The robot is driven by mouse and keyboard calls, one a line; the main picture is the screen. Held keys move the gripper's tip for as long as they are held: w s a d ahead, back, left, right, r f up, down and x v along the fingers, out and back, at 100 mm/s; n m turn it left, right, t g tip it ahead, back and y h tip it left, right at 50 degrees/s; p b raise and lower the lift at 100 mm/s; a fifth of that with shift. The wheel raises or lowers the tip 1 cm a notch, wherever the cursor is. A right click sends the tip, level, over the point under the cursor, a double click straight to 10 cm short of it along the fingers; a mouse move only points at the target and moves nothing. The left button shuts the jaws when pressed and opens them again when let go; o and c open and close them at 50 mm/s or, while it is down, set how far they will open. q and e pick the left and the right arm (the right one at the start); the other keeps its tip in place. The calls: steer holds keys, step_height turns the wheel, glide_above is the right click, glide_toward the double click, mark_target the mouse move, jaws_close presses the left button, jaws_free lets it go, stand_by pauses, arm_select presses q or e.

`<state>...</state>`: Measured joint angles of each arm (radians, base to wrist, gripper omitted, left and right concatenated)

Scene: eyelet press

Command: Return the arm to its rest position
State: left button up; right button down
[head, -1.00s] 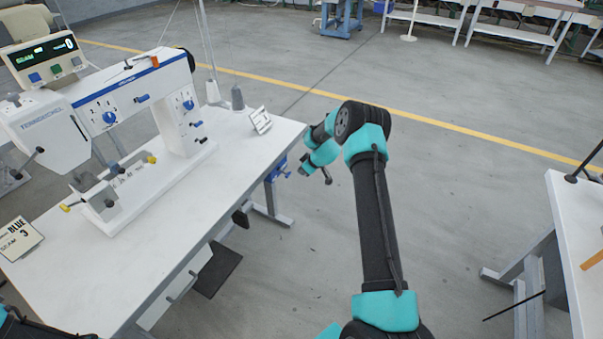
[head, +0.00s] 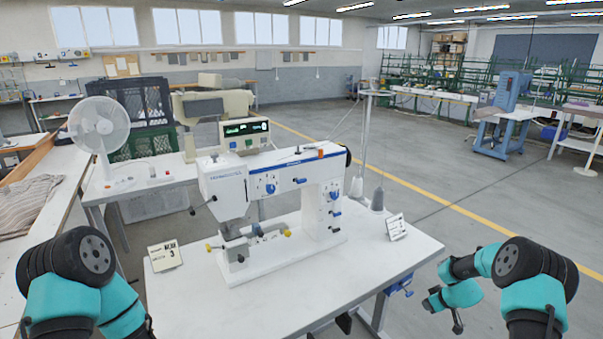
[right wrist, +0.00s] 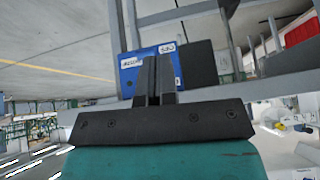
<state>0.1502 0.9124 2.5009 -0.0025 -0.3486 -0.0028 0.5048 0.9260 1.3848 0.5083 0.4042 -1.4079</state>
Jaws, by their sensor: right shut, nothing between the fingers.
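My right arm (head: 532,280) is folded at the right of the head view, beside the right edge of the white machine table. My right gripper (head: 430,303) hangs in free air over the floor, pointing left towards the table's side. In the right wrist view its two dark fingers (right wrist: 153,80) stand together with nothing between them. A blue box with white labels (right wrist: 130,66) lies beyond the fingertips; I see no contact. My left arm (head: 75,275) is bent at the lower left; its gripper is out of view.
A white sewing-type machine (head: 285,185) stands on the white table (head: 300,300), with a number card (head: 165,255) and another card (head: 397,227). Open floor lies right of the table.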

steer(key=s+a+f+m+g, duration=0.2)
steer(key=s+a+f, duration=0.1)
steer(key=s+a, duration=0.5)
steer(key=s+a+f+m+g, duration=0.1)
steer(key=s+a+f, duration=0.2)
steer(key=s+a, duration=0.55)
steer(key=s+a+r+m+g, duration=0.2)
steer(key=s+a+m, duration=0.1)
steer(key=s+a, duration=1)
steer(key=shift+s+a+y, duration=0.25)
steer(key=shift+s+y, duration=0.15)
steer(key=shift+s, duration=0.55)
